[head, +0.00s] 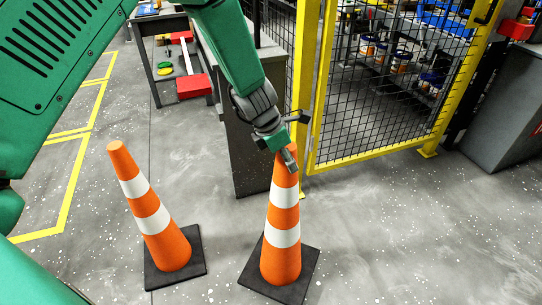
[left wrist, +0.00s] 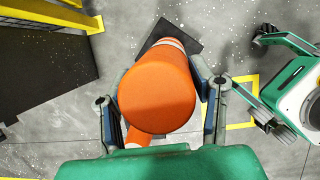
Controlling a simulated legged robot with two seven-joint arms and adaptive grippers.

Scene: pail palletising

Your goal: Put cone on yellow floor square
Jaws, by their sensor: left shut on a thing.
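An orange-and-white cone (head: 283,215) stands upright on its black square base in the middle of the head view. My left gripper (head: 288,157) is shut on its top. The left wrist view shows the round orange cone top (left wrist: 156,100) between the fingers of the left gripper (left wrist: 160,112). The base appears to rest on the floor. A second, similar cone (head: 155,222) stands to the left, apart from the first. A yellow-lined floor square (head: 68,192) is at the left, partly hidden by my green arm. My right gripper is not seen.
A yellow-framed mesh fence (head: 385,85) and a dark grey cabinet (head: 247,150) stand just behind the held cone. The floor between the second cone and the yellow lines is clear.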

